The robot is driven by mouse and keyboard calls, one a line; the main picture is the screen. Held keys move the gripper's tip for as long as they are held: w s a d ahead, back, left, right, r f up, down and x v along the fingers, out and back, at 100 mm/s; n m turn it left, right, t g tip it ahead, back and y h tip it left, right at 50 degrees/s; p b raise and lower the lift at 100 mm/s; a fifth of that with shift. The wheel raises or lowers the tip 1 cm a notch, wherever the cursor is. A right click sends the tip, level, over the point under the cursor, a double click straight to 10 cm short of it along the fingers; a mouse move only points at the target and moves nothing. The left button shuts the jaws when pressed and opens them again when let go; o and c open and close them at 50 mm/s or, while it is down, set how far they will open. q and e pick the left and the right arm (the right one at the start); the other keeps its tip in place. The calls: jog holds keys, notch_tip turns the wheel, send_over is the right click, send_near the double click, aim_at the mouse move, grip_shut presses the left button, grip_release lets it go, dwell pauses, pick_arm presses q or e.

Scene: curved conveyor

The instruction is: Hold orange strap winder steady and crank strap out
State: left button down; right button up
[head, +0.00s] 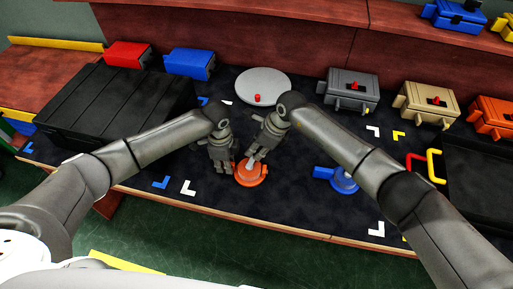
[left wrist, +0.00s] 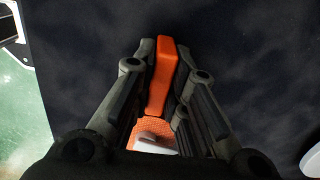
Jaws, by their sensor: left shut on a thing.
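The orange strap winder (head: 250,175) lies on the dark mat near the table's front edge. My left gripper (head: 226,171) is at its left side. In the left wrist view, my left gripper (left wrist: 163,65) is shut on the winder's long orange handle (left wrist: 161,75), with a finger on each side. A pale grey part (left wrist: 155,139) shows on the winder's orange body, partly cut off by my gripper. My right gripper (head: 251,160) points down just above the winder's top. Its fingers hide the crank area, and I cannot tell whether they grip anything.
A blue winder (head: 341,183) lies to the right. A grey round disc (head: 263,84) with a red knob is behind. A black case (head: 115,105) stands left; grey (head: 350,92), tan (head: 428,102) and orange (head: 488,118) boxes stand right. Mat around the orange winder is mostly clear.

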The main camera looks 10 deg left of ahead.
grip_shut()
jog(key=shift+d, duration=0.1)
